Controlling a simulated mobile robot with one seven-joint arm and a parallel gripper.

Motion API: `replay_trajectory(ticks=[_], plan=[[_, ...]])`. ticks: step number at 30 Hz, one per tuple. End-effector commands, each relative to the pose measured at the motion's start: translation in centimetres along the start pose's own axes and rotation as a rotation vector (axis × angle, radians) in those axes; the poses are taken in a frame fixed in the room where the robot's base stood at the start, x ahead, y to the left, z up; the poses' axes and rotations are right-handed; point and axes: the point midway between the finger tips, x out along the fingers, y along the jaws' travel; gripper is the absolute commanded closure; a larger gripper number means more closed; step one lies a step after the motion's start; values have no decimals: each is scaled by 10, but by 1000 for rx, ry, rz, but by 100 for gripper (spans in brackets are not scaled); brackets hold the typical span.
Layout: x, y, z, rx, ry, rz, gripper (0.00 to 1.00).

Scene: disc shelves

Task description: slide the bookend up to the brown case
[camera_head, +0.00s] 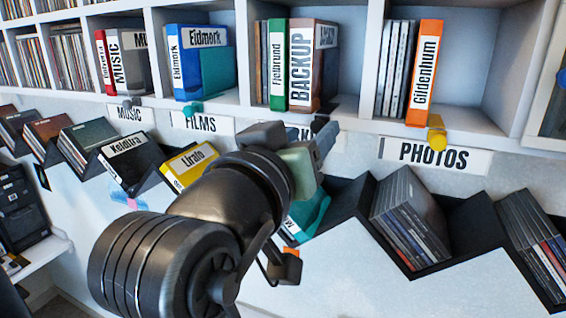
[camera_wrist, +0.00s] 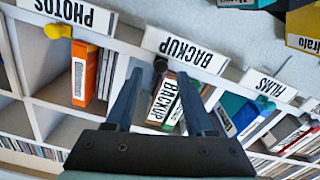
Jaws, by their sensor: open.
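The brown case (camera_head: 301,68) stands upright in the third compartment, its white spine reading BACKUP. It also shows upside down in the wrist view (camera_wrist: 161,101). The bookend's dark knob (camera_head: 320,124) sits at the shelf's front edge, below and just right of the case in the head view. In the wrist view the knob (camera_wrist: 160,64) lies between the fingertips. The rest of the bookend is hard to make out. My gripper (camera_head: 296,138) is open in front of this compartment; it also shows in the wrist view (camera_wrist: 160,73), with a finger either side of the knob. Contact cannot be told.
A green case (camera_head: 277,65) stands left of the brown case. The divider and the orange case (camera_head: 424,72) with a yellow bookend knob (camera_head: 437,131) are to the right. Free room lies right of the brown case. Sloped disc racks (camera_head: 410,225) jut out below.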

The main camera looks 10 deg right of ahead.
Motion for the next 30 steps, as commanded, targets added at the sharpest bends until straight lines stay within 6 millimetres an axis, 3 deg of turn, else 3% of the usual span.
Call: replay_trajectory(ticks=[9, 15, 30], plan=[[-72, -2, 2, 4, 6, -3, 46], [-99, -1, 1, 2, 4, -2, 46], [-105, -1, -2, 2, 16, -6, 46]])
